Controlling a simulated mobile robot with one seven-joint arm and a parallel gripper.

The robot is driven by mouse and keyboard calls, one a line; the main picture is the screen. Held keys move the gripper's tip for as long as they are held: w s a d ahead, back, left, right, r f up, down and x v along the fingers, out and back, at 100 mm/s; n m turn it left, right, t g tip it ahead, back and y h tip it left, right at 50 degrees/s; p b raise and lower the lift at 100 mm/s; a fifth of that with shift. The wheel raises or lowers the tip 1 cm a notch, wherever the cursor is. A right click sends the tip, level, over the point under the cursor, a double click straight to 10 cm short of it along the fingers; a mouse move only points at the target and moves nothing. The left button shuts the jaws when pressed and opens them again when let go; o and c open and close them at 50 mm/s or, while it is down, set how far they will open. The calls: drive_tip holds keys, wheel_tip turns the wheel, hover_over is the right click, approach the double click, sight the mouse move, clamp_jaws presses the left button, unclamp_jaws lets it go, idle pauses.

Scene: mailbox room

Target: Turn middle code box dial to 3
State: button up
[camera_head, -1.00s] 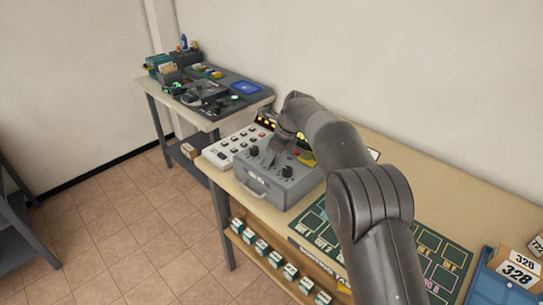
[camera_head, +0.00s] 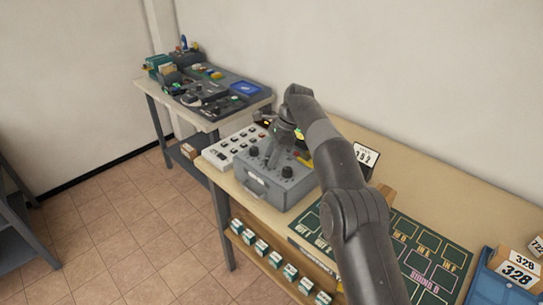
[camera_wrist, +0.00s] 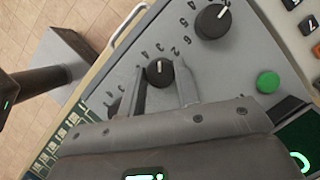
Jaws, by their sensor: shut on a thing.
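The grey code box (camera_head: 270,193) stands on the wooden table, with a black dial at its left (camera_head: 253,152) and another at its right (camera_head: 287,171). My gripper (camera_head: 270,163) reaches down between these two and hides the middle dial in the head view. In the wrist view, the middle dial (camera_wrist: 159,72) sits between my two fingers, which close on its sides.
A green button (camera_wrist: 267,82) lies on the box's top. A white button panel (camera_head: 235,147) stands to the left of the box. A number sign (camera_head: 366,155) stands behind, and a dark green board (camera_head: 425,255) lies to the right. Small boxes (camera_head: 262,247) line the lower shelf.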

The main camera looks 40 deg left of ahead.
drive_tip(key=shift+n, duration=0.4)
idle(0.4)
drive_tip(key=o, duration=1)
